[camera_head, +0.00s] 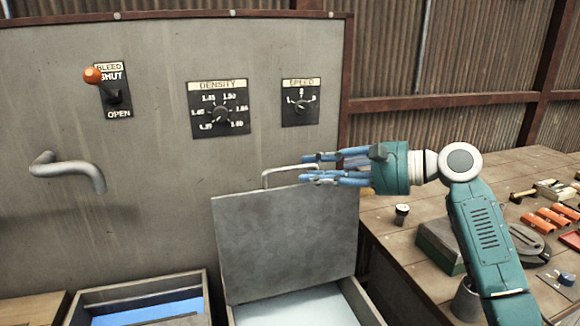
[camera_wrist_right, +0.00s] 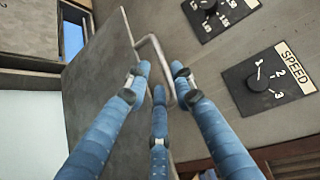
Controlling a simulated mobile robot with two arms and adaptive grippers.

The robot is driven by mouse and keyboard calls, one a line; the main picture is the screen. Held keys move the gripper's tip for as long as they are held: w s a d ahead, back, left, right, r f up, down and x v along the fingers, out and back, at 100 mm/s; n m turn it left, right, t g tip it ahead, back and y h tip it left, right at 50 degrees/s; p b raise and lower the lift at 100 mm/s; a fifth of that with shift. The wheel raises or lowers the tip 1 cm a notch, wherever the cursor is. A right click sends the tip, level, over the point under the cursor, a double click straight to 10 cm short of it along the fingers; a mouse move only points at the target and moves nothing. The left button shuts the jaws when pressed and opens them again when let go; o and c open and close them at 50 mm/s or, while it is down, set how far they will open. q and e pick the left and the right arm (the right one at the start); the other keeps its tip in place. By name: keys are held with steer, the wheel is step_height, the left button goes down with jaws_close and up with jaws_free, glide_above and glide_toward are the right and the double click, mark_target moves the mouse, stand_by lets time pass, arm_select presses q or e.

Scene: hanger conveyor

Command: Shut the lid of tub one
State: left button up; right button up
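A grey metal lid (camera_head: 285,240) stands raised, nearly upright, over a tub (camera_head: 368,305) with pale contents at the bottom centre. I see no label saying which tub is tub one. A bent-bar handle (camera_head: 290,170) is at the lid's top edge. My right gripper (camera_head: 315,170) is at the handle's right end, its blue fingers spread and pointing left. In the right wrist view the lid (camera_wrist_right: 100,95) and handle (camera_wrist_right: 153,42) lie ahead of the open fingers (camera_wrist_right: 158,80). The handle runs between them; I cannot tell whether they touch it. My left gripper is not in view.
Another tub (camera_head: 85,297) with blue contents stands open at the lower left. The wall panel behind has a pipe (camera_head: 75,170), a bleed lever (camera_head: 105,85), a density dial (camera_head: 220,110) and a speed dial (camera_head: 301,102). A wooden bench (camera_head: 400,245) with tools is on the right.

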mark_target(293, 170)
steer(key=p+x, duration=0.1)
steer(key=x, duration=0.4)
steer(key=shift+w+a+f, duration=0.2)
steer(key=shift+w+a, duration=0.05)
steer(key=shift+a, duration=0.25)
steer(key=shift+c, duration=0.8)
steer(key=c, duration=0.4)
jaws_close()
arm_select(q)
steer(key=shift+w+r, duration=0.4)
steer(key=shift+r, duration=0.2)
arm_select(e)
steer(key=shift+f, duration=0.1)
